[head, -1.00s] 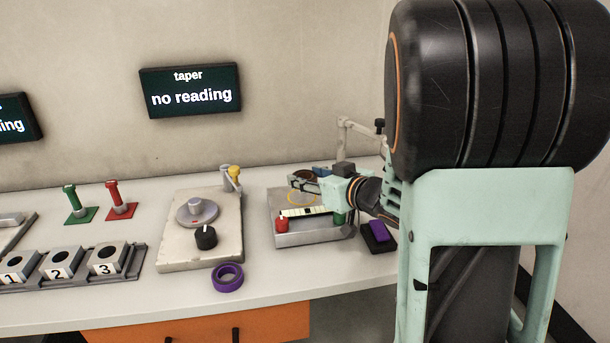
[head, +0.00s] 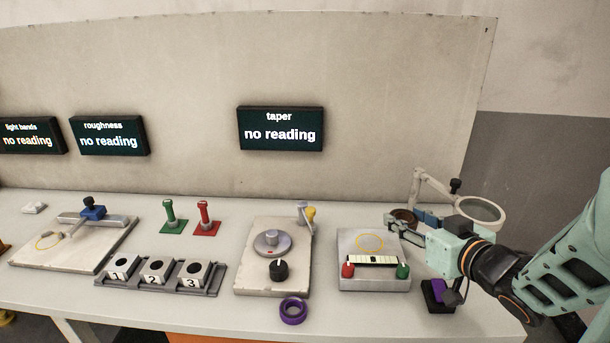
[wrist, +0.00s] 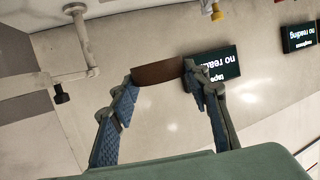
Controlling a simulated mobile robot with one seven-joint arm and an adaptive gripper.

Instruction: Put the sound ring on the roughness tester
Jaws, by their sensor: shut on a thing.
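My gripper (head: 404,222) is shut on a brown ring (head: 407,213), held up above the bench's right part. In the wrist view the brown ring (wrist: 158,75) spans between the two blue-padded fingers of my gripper (wrist: 160,78). A purple ring (head: 293,311) lies on the bench near the front edge. I cannot tell from its look which ring is sound.
A plate with a grey disc and black knob (head: 245,285) stands mid-bench. Right of it is a grey block with red and green knobs (head: 375,284). A numbered rack (head: 210,284), green and red posts, a purple-topped black box and a magnifier (head: 481,209) stand around.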

